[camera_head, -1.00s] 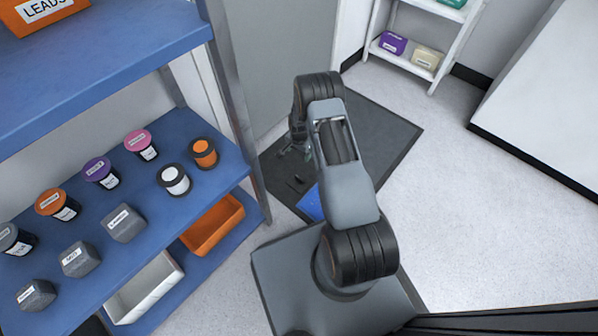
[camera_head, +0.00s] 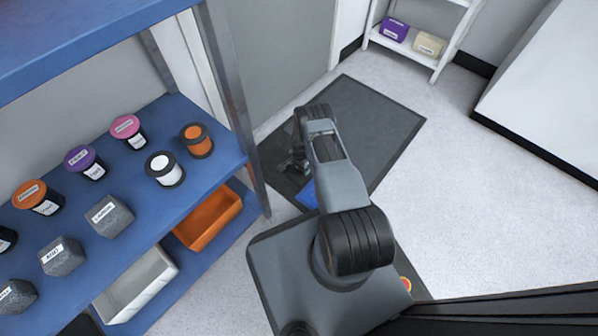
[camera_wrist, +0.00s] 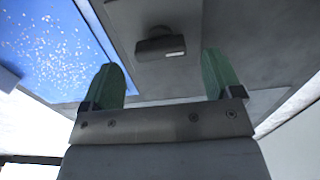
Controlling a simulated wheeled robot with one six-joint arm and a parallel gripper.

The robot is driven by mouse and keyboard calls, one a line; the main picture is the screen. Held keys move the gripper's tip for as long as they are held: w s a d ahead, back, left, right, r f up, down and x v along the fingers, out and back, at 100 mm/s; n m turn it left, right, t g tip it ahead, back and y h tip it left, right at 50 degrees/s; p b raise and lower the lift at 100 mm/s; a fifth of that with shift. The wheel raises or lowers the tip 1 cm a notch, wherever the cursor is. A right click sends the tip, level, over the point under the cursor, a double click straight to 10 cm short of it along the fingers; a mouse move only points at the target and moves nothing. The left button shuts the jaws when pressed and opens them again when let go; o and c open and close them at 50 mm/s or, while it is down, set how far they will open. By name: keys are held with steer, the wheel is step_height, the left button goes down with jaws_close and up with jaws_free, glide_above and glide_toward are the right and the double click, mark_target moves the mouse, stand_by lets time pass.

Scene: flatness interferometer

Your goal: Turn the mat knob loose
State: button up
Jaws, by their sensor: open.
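The dark grey mat (camera_head: 375,125) lies on the floor in front of a grey door. In the wrist view, the dark knob (camera_wrist: 160,44), a short bar with a small white label, sits on a grey surface. My gripper (camera_wrist: 160,64) has green fingers spread wide. The knob lies ahead of the gap between them, and neither finger appears to touch it. In the head view, my gripper (camera_head: 293,166) is low over the mat's left part, partly hidden by my arm. I cannot make out the knob there.
A blue speckled panel (camera_wrist: 52,48) lies left of the knob; a blue patch (camera_head: 307,197) shows beside my arm in the head view. A blue shelf (camera_head: 215,170) with jars, blocks and bins stands close on the left. The floor right of the mat is clear.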

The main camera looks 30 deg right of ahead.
mark_target(299, 171)
steer(key=shift+f+b, duration=0.5)
steer(key=shift+f, duration=0.95)
steer(key=c, duration=0.9)
